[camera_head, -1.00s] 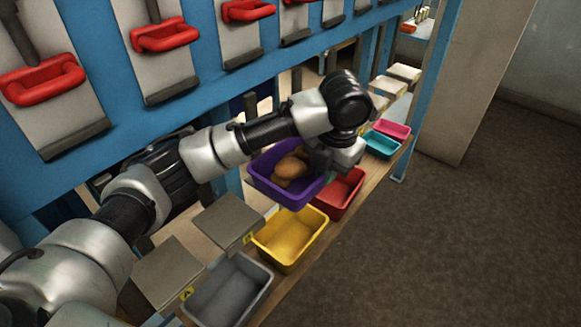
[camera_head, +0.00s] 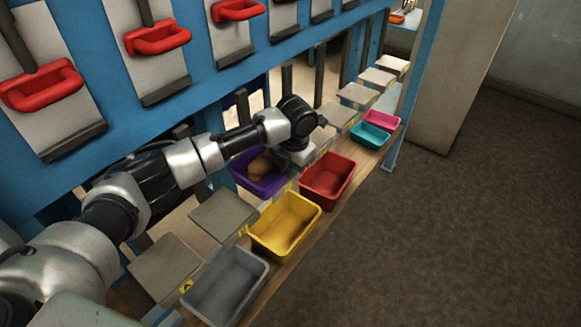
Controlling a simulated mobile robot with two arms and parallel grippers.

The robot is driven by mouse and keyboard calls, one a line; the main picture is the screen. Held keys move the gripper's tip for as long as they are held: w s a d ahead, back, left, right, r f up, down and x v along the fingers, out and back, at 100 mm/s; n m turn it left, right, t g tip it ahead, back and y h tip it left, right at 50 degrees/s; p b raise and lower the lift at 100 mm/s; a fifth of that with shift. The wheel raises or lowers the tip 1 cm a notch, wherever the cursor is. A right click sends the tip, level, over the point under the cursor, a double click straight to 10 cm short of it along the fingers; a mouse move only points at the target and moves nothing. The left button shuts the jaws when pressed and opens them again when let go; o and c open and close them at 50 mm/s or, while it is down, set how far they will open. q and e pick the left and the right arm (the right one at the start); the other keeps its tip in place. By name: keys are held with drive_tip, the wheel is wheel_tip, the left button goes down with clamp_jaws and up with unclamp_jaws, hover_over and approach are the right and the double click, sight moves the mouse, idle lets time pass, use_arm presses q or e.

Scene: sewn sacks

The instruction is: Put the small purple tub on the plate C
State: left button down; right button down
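The small purple tub (camera_head: 243,182) holds a brown lumpy thing. It is over or on the row of grey plates, behind the yellow and red tubs; I cannot tell whether it touches a plate. My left gripper (camera_head: 296,158) is at the tub's right rim and appears shut on it, its fingertips largely hidden. Two bare grey plates, one nearest (camera_head: 165,268) and one beyond it (camera_head: 223,214), lie nearer than the tub. Their label letters are too small to read, so I cannot tell which is plate C. My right gripper is out of view.
A grey tub (camera_head: 225,288), a yellow tub (camera_head: 285,225), a red tub (camera_head: 328,180), a teal tub (camera_head: 369,135) and a pink tub (camera_head: 382,119) line the wooden ledge. Blue uprights and a panel with red handles (camera_head: 157,38) stand behind. The floor at right is clear.

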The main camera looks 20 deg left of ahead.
use_arm(q)
drive_tip(key=shift+f, duration=0.15)
drive_tip(key=c, duration=1.7)
unclamp_jaws()
drive_tip(key=shift+f, duration=0.15)
drive_tip(key=o, duration=0.4)
drive_tip(key=r, duration=0.4)
drive_tip(key=r+b, duration=0.1)
drive_tip(key=r, duration=0.3)
drive_tip(key=d+r, duration=0.1)
drive_tip(key=r, duration=0.3)
drive_tip(key=shift+s+d+r, duration=0.1)
drive_tip(key=shift+s, duration=0.1)
